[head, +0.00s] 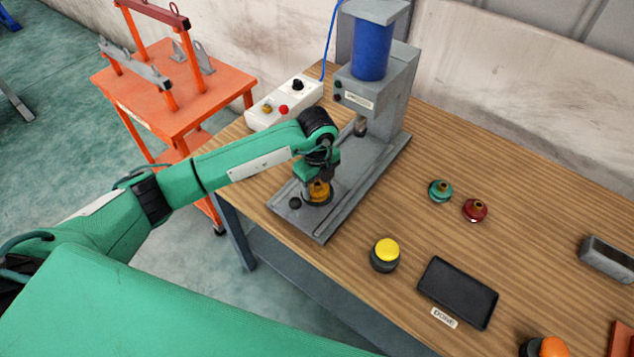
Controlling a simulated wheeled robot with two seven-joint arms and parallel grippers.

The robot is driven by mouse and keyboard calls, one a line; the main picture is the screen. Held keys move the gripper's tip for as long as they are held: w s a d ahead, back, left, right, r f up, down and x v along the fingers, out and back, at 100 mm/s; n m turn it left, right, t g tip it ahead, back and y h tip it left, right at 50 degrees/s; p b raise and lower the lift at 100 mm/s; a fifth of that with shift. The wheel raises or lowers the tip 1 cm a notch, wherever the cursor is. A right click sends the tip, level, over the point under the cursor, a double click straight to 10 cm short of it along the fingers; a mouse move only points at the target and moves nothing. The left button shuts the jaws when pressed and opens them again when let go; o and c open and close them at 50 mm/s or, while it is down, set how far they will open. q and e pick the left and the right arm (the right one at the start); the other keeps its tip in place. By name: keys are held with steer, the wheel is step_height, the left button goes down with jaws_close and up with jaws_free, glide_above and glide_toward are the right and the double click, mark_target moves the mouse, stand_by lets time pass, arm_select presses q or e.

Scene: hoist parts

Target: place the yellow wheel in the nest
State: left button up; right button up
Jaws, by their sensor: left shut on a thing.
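The yellow wheel (319,194) shows as an amber piece right under my left gripper (318,180). My left gripper points down and is shut on it. The wheel is at the nest (317,201), a dark round seat on the grey base plate of the press (372,85). The gripper hides the wheel's upper part, and I cannot tell whether the wheel is fully seated. My right gripper is not in view.
On the wooden table, a green wheel (440,191) and a red wheel (474,210) lie right of the press. A yellow-topped button (385,255) and a black tray (457,292) are nearer. A control box (284,103) stands behind my arm.

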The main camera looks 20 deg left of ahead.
arm_select(q)
steer(key=o, duration=1.2)
steer(key=shift+o, duration=1)
steer(key=shift+r, duration=0.2)
step_height(320, 180, up, 12)
steer(key=b, duration=0.3)
steer(key=shift+f, duration=0.15)
